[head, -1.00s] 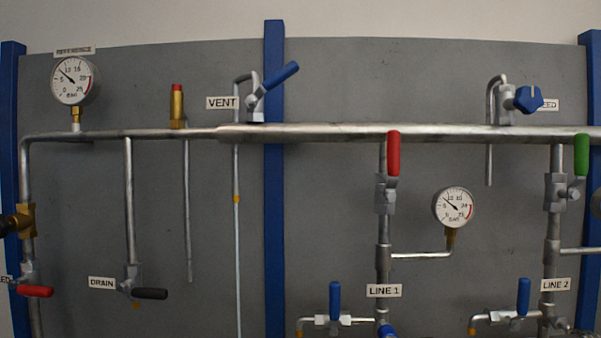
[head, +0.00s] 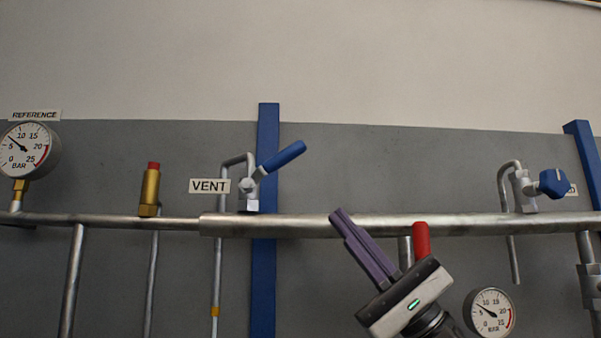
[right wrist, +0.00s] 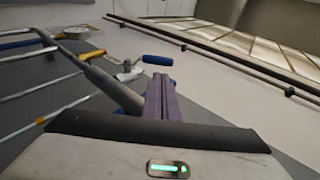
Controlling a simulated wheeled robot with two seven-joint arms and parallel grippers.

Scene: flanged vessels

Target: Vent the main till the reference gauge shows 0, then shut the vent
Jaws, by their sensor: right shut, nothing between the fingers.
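The vent valve (head: 248,190) sits on the main pipe (head: 330,225) beside the VENT label (head: 209,186). Its blue lever (head: 281,156) slants up to the right; it also shows in the right wrist view (right wrist: 157,60), just beyond the fingertips. The reference gauge (head: 29,150) is at the far left, its needle between 5 and 10 bar. My right gripper (head: 339,216) is shut and empty, its purple fingers pointing up-left, below and right of the lever and apart from it. The right wrist view shows the fingers (right wrist: 160,95) too. My left gripper is out of view.
A blue post (head: 264,270) stands behind the vent valve. A red-capped brass fitting (head: 150,190) is left of it. A red handle (head: 421,240) and a lower gauge (head: 491,311) are near my right gripper. A blue-knobbed valve (head: 553,183) is at right.

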